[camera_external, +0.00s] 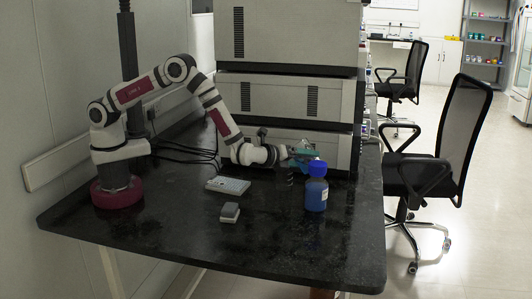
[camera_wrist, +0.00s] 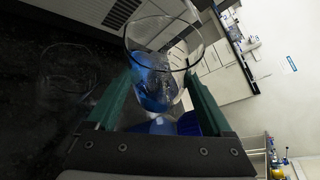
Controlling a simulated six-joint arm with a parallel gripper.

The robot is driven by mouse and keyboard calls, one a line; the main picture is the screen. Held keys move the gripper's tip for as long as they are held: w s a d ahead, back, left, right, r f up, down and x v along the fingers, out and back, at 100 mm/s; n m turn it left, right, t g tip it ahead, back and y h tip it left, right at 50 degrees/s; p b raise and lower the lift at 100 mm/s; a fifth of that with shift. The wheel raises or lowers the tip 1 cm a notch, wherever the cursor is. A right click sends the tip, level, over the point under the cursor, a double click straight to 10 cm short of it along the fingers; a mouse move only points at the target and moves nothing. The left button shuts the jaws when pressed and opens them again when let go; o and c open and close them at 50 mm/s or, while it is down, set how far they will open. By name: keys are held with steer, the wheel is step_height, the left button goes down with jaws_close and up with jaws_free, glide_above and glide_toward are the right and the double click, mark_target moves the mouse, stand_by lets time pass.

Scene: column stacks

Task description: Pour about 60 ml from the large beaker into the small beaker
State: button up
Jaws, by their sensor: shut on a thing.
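My gripper (camera_wrist: 158,78) has green fingers and is shut on a clear glass beaker (camera_wrist: 163,30), the large one by its size in the wrist view. Blue liquid (camera_wrist: 152,82) lies in it, gathered toward the left of the picture. The room looks strongly rolled in that view, so the beaker appears tilted. A faint glass outline (camera_wrist: 70,65) on the dark bench at left seems to be the small beaker; its contents cannot be made out. In the external view my gripper (camera_external: 300,154) is above the bench, close behind the blue bottle's cap; the glass is hard to see there.
A blue bottle (camera_external: 316,193) with a blue cap stands beside my gripper. A pale plate (camera_external: 228,185) and a small grey block (camera_external: 230,212) lie to the left on the black bench (camera_external: 270,255). Stacked instruments (camera_external: 285,95) stand behind. The front of the bench is clear.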

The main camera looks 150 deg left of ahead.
mark_target(303, 147)
steer(key=shift+f+n+t+y, duration=0.4)
steer(key=shift+n+y, duration=0.1)
steer(key=shift+n, duration=0.3)
steer(key=shift+n+y, duration=0.6)
steer(key=shift+n, duration=0.2)
steer(key=shift+r+p, duration=0.85)
steer(key=shift+r, duration=1.85)
steer(key=shift+s+f+n, duration=0.1)
steer(key=shift+f+n, duration=0.1)
steer(key=shift+n, duration=0.2)
steer(key=shift+w+d+t+y+p, duration=0.25)
steer(key=shift+t+y+p, duration=0.05)
steer(key=shift+p, duration=0.1)
steer(key=shift+f, duration=0.1)
steer(key=shift+s+d+f+n+p, duration=0.15)
steer(key=shift+s+f+n+p, duration=0.15)
steer(key=shift+f+n, duration=0.3)
steer(key=shift+f+y, duration=0.4)
steer(key=shift+f, duration=0.35)
